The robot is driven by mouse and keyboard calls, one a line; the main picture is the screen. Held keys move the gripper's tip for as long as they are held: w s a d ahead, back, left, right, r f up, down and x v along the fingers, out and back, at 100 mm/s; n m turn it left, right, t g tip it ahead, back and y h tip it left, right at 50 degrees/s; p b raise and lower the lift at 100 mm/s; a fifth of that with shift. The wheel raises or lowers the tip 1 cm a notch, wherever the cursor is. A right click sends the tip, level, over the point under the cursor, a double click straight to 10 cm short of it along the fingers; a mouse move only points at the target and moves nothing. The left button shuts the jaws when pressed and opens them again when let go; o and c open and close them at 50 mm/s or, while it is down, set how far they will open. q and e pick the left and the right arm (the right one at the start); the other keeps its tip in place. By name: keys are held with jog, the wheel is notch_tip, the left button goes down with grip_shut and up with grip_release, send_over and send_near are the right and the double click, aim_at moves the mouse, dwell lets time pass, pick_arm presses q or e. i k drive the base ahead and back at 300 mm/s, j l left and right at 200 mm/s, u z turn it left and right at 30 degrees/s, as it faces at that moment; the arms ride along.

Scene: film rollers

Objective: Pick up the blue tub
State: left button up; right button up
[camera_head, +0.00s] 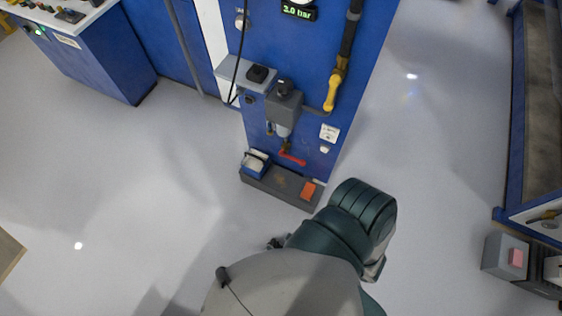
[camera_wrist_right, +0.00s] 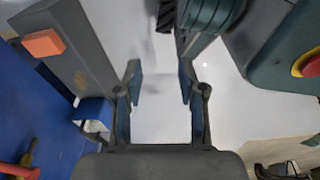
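The blue tub (camera_head: 256,163) sits at the left end of a grey ledge at the foot of the blue panel, with pale contents showing in its top. In the right wrist view the tub (camera_wrist_right: 92,112) is left of and close to my right gripper (camera_wrist_right: 162,82). That gripper is open, its two fingers apart with only pale floor showing between them. The tub is outside the gap, and part of it is hidden behind the left finger. In the head view my arm hides most of the right gripper. My left gripper is not in view.
An orange block (camera_head: 308,190) lies on the right end of the grey ledge (camera_head: 281,184). A red handle (camera_head: 292,158) and a yellow-handled hose (camera_head: 334,90) are on the panel above. The floor left of the ledge is clear. A grey box (camera_head: 505,256) stands at right.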

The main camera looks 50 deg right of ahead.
aim_at(255, 163)
jog(key=z, duration=1.15)
